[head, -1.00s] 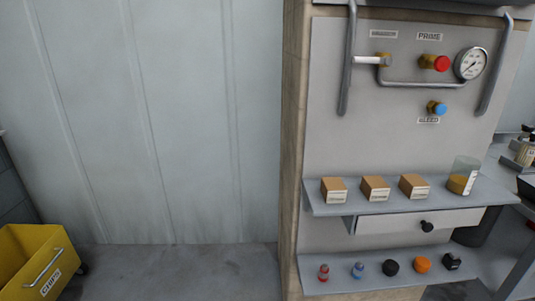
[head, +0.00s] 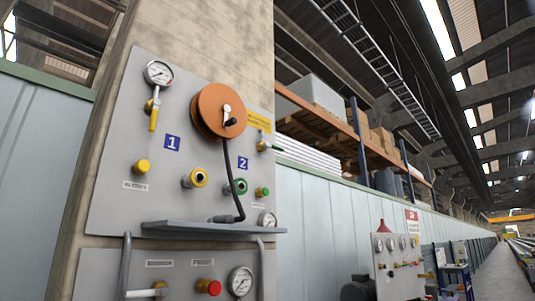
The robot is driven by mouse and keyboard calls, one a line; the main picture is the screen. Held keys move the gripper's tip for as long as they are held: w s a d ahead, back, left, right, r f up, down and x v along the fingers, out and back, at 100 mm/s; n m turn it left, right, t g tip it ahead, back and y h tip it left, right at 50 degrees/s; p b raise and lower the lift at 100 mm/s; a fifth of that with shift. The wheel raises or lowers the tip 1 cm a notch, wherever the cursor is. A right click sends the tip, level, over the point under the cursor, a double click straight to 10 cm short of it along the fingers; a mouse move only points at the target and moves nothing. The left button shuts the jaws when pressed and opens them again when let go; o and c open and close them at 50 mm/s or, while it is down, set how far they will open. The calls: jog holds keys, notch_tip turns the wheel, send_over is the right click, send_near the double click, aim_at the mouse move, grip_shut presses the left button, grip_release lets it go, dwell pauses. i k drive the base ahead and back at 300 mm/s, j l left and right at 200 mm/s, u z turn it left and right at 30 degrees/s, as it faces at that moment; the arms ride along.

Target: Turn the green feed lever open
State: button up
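A small lever with a green handle (head: 277,148) sticks out at the right edge of the upper grey panel, below a yellow label. Its handle points to the right, roughly level. A similar lever with a yellow handle (head: 153,118) hangs down below the gauge at the upper left of the panel. A green button (head: 262,191) and a green-ringed port (head: 211,186) sit lower on the panel. My gripper is not in view.
An orange hose reel (head: 218,111) stands out from the panel, its black hose hanging to a narrow shelf (head: 200,229). Two grey handrails (head: 124,265) flank the lower panel. Another panel with gauges (head: 398,262) and a long aisle lie to the right.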

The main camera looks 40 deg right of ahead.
aim_at(266, 145)
jog(key=l+u, duration=0.2)
jog(key=l, duration=0.9)
jog(key=l+u, duration=0.15)
jog(key=l, duration=1)
jog(key=l+u, duration=0.2)
jog(key=l, duration=0.95)
